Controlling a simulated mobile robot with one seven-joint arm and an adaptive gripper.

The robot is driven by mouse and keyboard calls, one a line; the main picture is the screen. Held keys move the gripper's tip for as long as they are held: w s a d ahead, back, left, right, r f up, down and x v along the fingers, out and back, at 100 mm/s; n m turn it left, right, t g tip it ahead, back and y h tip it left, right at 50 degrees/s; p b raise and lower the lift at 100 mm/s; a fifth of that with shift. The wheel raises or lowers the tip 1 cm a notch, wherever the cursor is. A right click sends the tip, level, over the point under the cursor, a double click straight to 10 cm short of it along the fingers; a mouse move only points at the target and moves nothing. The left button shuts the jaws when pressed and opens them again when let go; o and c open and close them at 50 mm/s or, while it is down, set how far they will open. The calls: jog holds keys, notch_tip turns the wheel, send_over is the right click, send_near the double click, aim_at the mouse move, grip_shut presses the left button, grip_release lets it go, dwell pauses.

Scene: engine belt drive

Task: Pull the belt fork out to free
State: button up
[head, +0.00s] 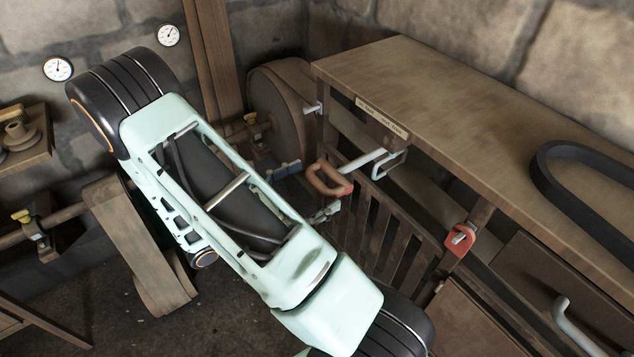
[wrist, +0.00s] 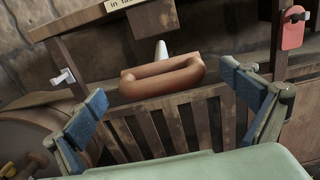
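The belt fork's handle appears to be the reddish-brown loop (head: 317,181) on the end of a pale rod (head: 362,160), sticking out from under the wooden bench. In the wrist view, the loop (wrist: 158,88) lies ahead, between the fingers. My gripper (head: 305,190) is open, with one blue-padded finger on each side of the loop. The rod's far end is hidden under the bench.
A black belt (head: 590,210) lies on the bench top (head: 440,95). Wooden slats (head: 385,235) stand below the handle. A red tag (head: 459,240) hangs on the right post. A wooden drum (head: 285,105) stands to the left. A pale bracket (head: 393,164) is beside the rod.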

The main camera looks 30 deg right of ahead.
jog(key=s+a, duration=0.1)
jog(key=a, duration=1.1)
jog(key=shift+d+r, duration=0.1)
